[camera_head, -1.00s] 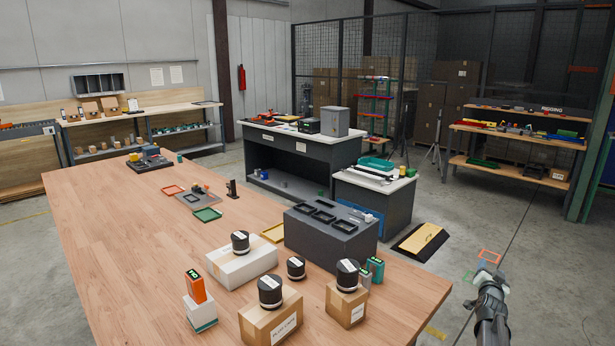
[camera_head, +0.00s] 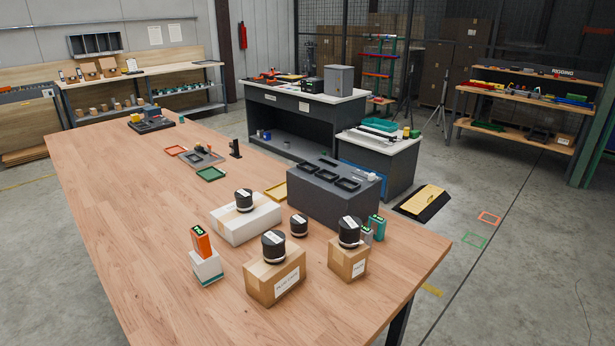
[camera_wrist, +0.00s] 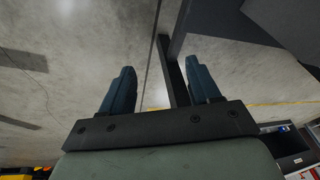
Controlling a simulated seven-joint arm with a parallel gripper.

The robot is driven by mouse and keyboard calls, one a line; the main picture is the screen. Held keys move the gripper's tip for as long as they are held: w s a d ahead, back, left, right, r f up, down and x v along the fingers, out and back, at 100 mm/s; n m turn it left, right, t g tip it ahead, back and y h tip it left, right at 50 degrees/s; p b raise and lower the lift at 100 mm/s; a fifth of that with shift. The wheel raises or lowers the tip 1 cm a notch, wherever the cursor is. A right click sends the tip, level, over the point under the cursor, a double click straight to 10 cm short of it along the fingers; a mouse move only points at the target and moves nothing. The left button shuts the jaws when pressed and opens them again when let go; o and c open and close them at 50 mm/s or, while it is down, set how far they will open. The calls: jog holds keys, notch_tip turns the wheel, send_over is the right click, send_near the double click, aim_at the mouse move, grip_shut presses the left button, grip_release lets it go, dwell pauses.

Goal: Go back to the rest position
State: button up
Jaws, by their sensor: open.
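My gripper (camera_wrist: 160,92) shows only in the wrist view. Its two dark blue fingers stand apart with nothing between them. Past the fingers I see grey concrete floor, a dark post and the underside of dark furniture. My arm is out of the picture in the head view. The wooden table (camera_head: 120,230) fills the left and front of the head view, and nothing of mine is over it.
On the table stand cardboard boxes (camera_head: 262,285) with black-lidded jars, a white box (camera_head: 232,224), an orange device (camera_head: 201,243) and a dark grey block (camera_head: 310,197). A yellow-topped ramp (camera_head: 424,200) lies there.

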jog(key=s+a+f+n+g, duration=0.1)
jog(key=s+a+g, duration=0.2)
jog(key=s, duration=0.7)
jog(key=s+a+f+n+g, duration=0.2)
jog(key=s+a, duration=0.3)
jog(key=s, duration=0.5)
jog(key=s+a+f+n+g, duration=0.1)
jog(key=s+a+g, duration=0.3)
jog(key=s, duration=0.6)
jog(key=shift+a+f+n+g, duration=0.3)
jog(key=shift+a+f, duration=0.05)
jog(key=shift+f, duration=0.05)
